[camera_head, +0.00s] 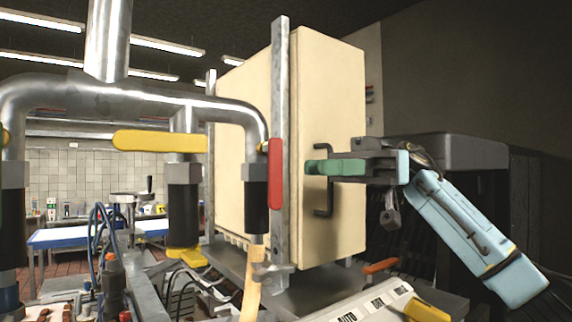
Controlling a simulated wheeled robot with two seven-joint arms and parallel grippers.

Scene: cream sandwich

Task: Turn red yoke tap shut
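The red tap handle (275,173) hangs upright on the right-hand branch of the steel pipe yoke (190,105), beside a grey metal upright. A black sleeve and a pale hose (251,292) are below it. My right gripper (318,167) is to the right of the red handle, clear of it in the picture, with its green fingers pointing left. It overlaps the black bracket handle on the cream cabinet; I cannot tell whether they touch. The fingers line up from this side, so their opening is hidden. My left gripper is not in view.
A yellow tap handle (160,141) lies level on the middle branch. The tall cream cabinet (331,90) stands behind the red handle. A steel upright (280,80) is close by it. A control panel (372,305) and an orange lever (381,266) are low in front.

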